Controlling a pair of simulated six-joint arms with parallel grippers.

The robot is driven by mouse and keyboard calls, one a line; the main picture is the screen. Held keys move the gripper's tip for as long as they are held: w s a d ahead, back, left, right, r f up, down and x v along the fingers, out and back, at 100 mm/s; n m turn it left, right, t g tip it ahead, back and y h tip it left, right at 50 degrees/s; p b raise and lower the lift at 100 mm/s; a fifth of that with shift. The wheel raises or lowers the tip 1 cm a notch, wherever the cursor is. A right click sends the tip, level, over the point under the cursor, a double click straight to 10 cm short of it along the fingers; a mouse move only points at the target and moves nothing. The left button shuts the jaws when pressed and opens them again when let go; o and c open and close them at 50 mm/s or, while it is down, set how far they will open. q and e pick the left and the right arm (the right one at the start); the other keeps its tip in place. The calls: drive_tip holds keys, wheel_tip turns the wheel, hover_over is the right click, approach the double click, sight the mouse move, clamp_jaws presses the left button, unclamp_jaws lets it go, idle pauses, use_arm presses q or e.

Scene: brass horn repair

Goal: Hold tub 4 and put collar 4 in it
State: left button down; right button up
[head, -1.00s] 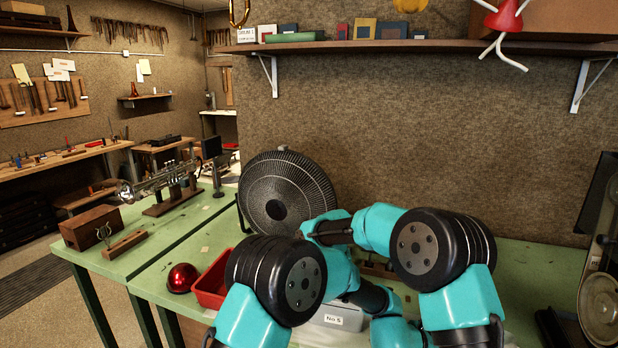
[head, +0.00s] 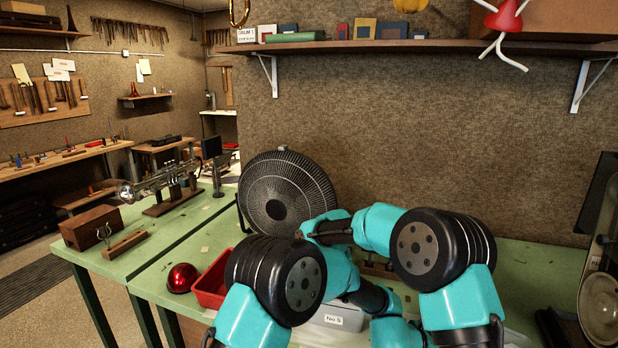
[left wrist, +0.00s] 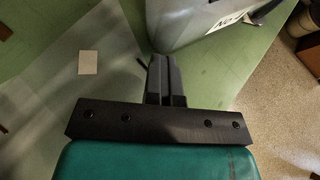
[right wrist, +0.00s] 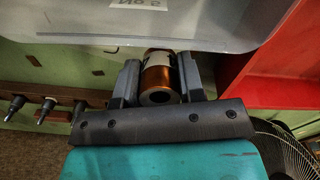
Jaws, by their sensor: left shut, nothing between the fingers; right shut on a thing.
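My right gripper (right wrist: 160,82) is shut on a copper-coloured collar (right wrist: 157,76) with a black and white band. I cannot read a number on it. A grey translucent tub (right wrist: 215,36) is just beyond the collar in the right wrist view, its upside-down label seeming to read No 5. A tub labelled No 5 (head: 345,309) shows in the head view, partly behind my arms. My left gripper (left wrist: 165,75) is shut and empty, close to a grey tub (left wrist: 182,22) whose number is unclear. Both gripper tips are hidden in the head view. I cannot identify tub 4.
A black fan (head: 287,192) stands behind. A wooden rack with pegs (right wrist: 46,109) shows at left in the right wrist view.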

use_arm(q)
drive_tip(key=c, duration=1.8)
unclamp_jaws()
drive_tip(key=o, duration=1.5)
